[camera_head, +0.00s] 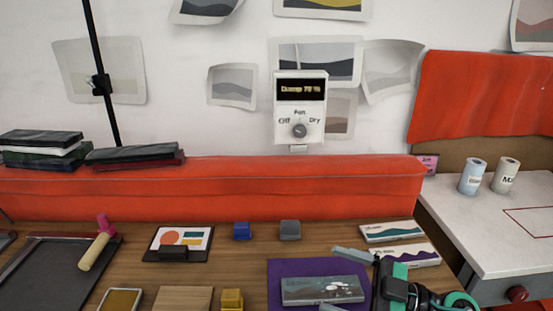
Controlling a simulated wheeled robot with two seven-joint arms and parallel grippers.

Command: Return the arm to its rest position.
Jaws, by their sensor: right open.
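My right gripper (335,281) is at the lower right, with its black and green wrist coming in from the bottom right corner. Its two grey fingers are spread apart and open. One finger shows above and one below a flat grey box (305,291) with a dark picture on it. The box lies on a purple mat (285,268). I cannot tell how far above the box the fingers are. My left gripper is not in view.
Two picture boxes (392,231) lie behind the gripper. Blue (242,231) and grey (290,231) blocks, a roller (98,246) and a card (190,239) are on the wooden table. A red-covered ledge (250,190) runs behind. A white counter (480,222) stands right.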

